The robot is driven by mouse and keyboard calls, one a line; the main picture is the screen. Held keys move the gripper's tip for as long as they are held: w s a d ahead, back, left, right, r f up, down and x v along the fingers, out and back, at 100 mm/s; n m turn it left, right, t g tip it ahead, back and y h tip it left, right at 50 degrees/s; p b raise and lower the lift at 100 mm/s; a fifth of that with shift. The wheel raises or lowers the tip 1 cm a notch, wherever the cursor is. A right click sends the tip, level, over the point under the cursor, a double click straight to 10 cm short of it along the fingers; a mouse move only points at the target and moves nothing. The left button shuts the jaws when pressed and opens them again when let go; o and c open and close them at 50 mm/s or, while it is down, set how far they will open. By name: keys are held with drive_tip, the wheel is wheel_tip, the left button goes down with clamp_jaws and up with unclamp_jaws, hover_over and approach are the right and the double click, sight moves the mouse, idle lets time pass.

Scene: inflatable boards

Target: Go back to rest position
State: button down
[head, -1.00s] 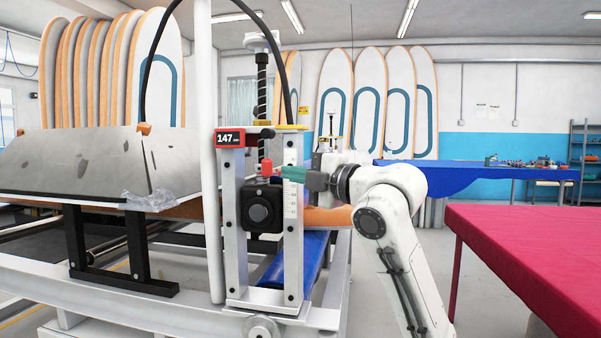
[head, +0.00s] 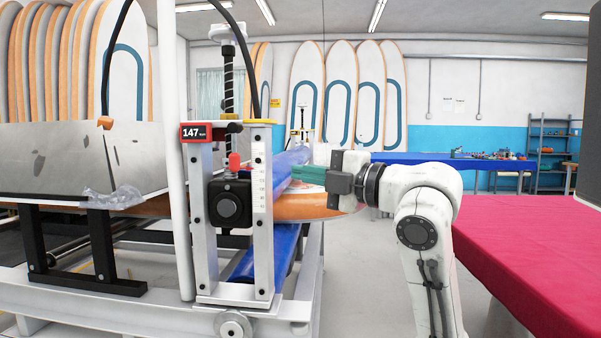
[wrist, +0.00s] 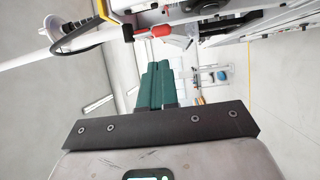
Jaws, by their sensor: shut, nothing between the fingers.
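My gripper (head: 297,175) has green fingers and is held out level to the left, beside the press frame (head: 262,215). Its fingers are closed together with nothing between them. In the wrist view the green fingers (wrist: 158,75) lie side by side. The red-tipped lever (head: 234,162) on the press is left of the fingertips and apart from them; it also shows in the wrist view (wrist: 160,31). A blue roller (head: 290,165) and an orange-edged board (head: 310,206) are behind and below my gripper.
A table with a red cover (head: 530,250) stands close on the right. A blue-covered table (head: 420,158) and a shelf (head: 550,150) are at the back. Finished boards (head: 340,95) lean on the far wall. Bare floor (head: 365,270) shows between the press and the red table.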

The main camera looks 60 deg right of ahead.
drive_tip(key=shift+f, duration=0.1)
idle(0.4)
drive_tip(key=w+a+f+m+g, duration=0.15)
drive_tip(key=w+f+m, duration=0.25)
drive_tip(key=f, duration=0.5)
drive_tip(key=w+a+f+m+g, duration=0.1)
drive_tip(key=w+a+f+m, duration=0.15)
drive_tip(key=f, duration=0.55)
drive_tip(key=a+f+m+g+y, duration=0.1)
drive_tip(key=a+f+m+g, duration=0.3)
drive_tip(key=f, duration=0.7)
drive_tip(key=a+f+m+g+y, duration=0.1)
drive_tip(key=a+f+m+y, duration=0.1)
drive_tip(key=a+f, duration=0.6)
drive_tip(key=s+a+f+m+g, duration=0.1)
drive_tip(key=s+a+f+g, duration=0.2)
drive_tip(key=f, duration=0.4)
drive_tip(key=s+a+f+m+g, duration=0.1)
drive_tip(key=s+a+f+g, duration=0.15)
drive_tip(key=s+f, duration=0.4)
drive_tip(key=s+a+f+m+g+h, duration=0.1)
drive_tip(key=s+a+f+m+g, duration=0.2)
drive_tip(key=s+f, duration=0.8)
wheel_tip(320, 180, up, 19)
drive_tip(key=s+g+p, duration=0.1)
drive_tip(key=p, duration=1.7)
drive_tip(key=shift+s+d+n+g+p, duration=0.15)
drive_tip(key=shift+s+n+g+p, duration=0.15)
drive_tip(key=shift+n+p, duration=0.15)
drive_tip(key=shift+r, duration=0.1)
